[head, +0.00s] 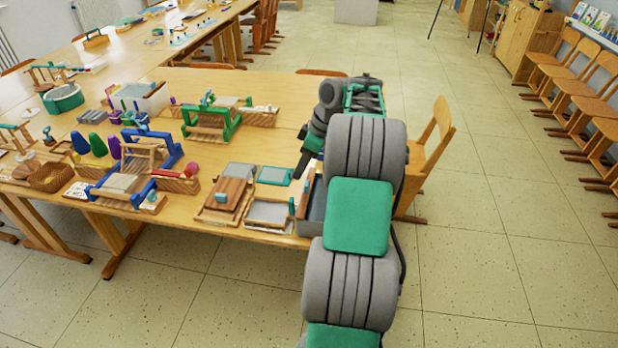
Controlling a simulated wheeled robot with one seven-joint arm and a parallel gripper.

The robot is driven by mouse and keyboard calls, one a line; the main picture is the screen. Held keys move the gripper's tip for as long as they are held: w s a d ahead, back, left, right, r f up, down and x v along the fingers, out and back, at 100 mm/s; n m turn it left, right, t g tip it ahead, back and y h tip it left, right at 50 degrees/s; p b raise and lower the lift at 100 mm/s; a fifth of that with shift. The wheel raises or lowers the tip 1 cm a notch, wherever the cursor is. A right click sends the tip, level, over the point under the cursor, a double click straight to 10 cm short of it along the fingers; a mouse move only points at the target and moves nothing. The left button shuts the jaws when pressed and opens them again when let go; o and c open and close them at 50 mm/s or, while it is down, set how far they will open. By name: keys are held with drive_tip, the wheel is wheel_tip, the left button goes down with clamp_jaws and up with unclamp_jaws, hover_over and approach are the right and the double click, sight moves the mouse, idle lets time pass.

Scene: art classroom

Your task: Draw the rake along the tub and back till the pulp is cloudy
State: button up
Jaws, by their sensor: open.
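A grey tub (317,208) stands at the right front corner of the table, its right side hidden behind my arm. A wooden strip (303,198) shows at its left side, with a small green piece beside it; I cannot tell whether this is the rake. The pulp inside the tub cannot be made out. My gripper (302,163) is open, pointing down over the table just behind the tub. Nothing shows between its dark fingers, and it appears apart from the tub, though my arm covers part of this area.
Left of the tub lie a grey framed tray (268,212), a green-framed screen (273,175) and stacked wooden boards (228,195). A green wooden frame (212,122) and a blue press (150,152) stand farther left. A chair (428,150) stands at the table's right end.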

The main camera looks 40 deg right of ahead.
approach(308, 183)
drive_tip(key=f, duration=0.2)
drive_tip(key=shift+n, duration=0.4)
drive_tip(key=x, duration=0.7)
drive_tip(key=shift+w+a+f, duration=0.1)
drive_tip(key=shift+w+a, duration=0.15)
drive_tip(key=shift+w, duration=0.1)
clamp_jaws()
